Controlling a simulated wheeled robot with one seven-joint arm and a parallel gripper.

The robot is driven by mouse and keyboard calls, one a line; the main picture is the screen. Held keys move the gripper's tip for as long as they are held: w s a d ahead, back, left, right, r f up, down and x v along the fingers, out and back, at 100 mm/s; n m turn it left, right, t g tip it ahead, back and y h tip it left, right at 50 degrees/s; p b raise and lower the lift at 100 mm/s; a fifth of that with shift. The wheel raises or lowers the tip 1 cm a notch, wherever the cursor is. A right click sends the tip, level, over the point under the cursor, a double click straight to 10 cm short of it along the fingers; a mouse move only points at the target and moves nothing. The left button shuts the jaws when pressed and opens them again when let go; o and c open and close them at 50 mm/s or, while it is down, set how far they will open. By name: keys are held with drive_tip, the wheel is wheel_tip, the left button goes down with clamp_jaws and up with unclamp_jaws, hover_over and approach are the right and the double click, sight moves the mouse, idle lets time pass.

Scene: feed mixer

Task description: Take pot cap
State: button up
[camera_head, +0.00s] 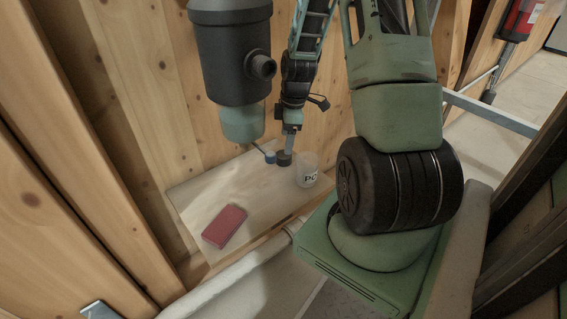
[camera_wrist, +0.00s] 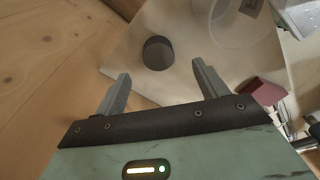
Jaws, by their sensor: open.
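The pot cap, a small dark round cap, appears to be the one (camera_head: 284,158) on the pale shelf (camera_head: 245,185) in the head view, just left of a clear pot (camera_head: 307,171) with dark lettering. In the wrist view the cap (camera_wrist: 157,53) lies ahead of my gripper (camera_wrist: 160,69), roughly centred between the two fingers and just beyond their tips in the picture. My gripper (camera_head: 290,141) is open and empty, above the cap in the head view. Whether the fingers reach down to the cap's height I cannot tell. Part of the pot (camera_wrist: 234,18) shows at the top of the wrist view.
A red block (camera_head: 224,226) lies at the shelf's near left. A dark grey and green cylinder (camera_head: 230,60) hangs above the shelf. A wooden wall (camera_head: 165,110) stands behind. The shelf's middle is clear.

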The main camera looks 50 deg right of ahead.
sight(284, 158)
drive_tip(key=shift+w+a+f+b, duration=0.15)
drive_tip(key=shift+f+b, duration=0.6)
drive_tip(key=shift+f, duration=0.75)
drive_tip(key=shift+w+f+b, duration=0.25)
drive_tip(key=shift+f+b, duration=0.5)
drive_tip(key=shift+f, duration=0.7)
drive_tip(key=c, duration=1)
